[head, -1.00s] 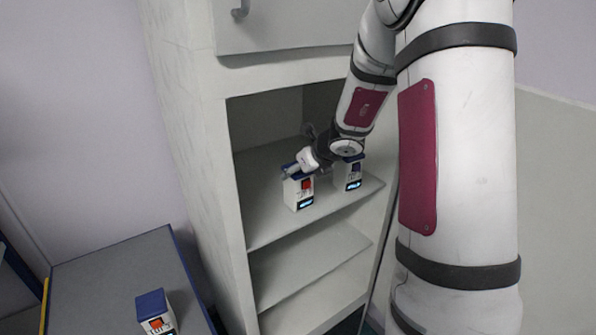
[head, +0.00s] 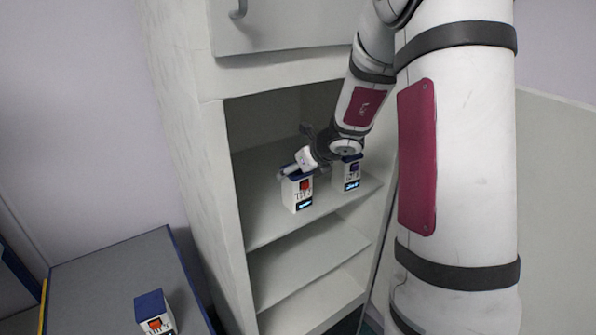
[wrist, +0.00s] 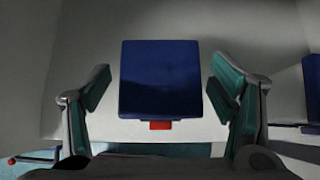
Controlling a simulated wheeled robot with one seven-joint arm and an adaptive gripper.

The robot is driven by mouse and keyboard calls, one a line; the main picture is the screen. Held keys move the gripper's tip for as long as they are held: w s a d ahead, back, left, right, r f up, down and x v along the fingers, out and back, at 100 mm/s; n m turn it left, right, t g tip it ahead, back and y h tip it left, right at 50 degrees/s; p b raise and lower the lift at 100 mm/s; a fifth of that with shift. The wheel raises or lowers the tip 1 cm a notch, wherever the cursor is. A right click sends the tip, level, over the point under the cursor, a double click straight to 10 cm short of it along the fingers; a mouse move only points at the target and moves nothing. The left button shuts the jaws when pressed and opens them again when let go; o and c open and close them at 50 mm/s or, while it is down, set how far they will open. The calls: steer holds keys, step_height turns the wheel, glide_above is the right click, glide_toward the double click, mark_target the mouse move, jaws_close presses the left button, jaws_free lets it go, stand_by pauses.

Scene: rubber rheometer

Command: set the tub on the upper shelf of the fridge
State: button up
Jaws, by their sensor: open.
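A white tub with a blue lid and a red mark (head: 298,193) stands upright on the upper shelf (head: 262,214) of the open fridge, near its front edge. My gripper is directly at this tub; its fingers are mostly hidden behind my wrist in the head view. In the wrist view my gripper (wrist: 160,88) is open, one finger on each side of the blue lid (wrist: 160,75), with a gap on both sides. A second tub with a dark mark (head: 350,174) stands on the same shelf to the right. A third tub with an orange-red mark (head: 155,313) is on the grey bench at lower left.
The fridge's left side wall (head: 190,130) and the closed upper door (head: 285,24) frame the opening. A lower shelf (head: 300,262) is empty. The grey bench (head: 105,277) is mostly clear. The second tub stands close to my wrist.

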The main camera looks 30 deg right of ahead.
steer(key=p+v, duration=0.2)
steer(key=v, duration=0.9)
steer(key=s+a+r+n+g+y, duration=0.1)
steer(key=s+a+r+n, duration=0.35)
steer(key=a+n, duration=0.45)
steer(key=s+a+r+n+g+y, duration=0.15)
steer(key=s+a+r+n, duration=0.35)
steer(key=a+n, duration=0.5)
steer(key=s+a+n+h, duration=0.1)
steer(key=s+n+h, duration=0.2)
steer(key=s+n, duration=1.3)
steer(key=shift+s+a+n+g, duration=0.15)
steer(key=shift+s+n+g, duration=0.2)
steer(key=shift+g, duration=0.1)
steer(key=w+f+b, duration=0.4)
steer(key=w, duration=0.1)
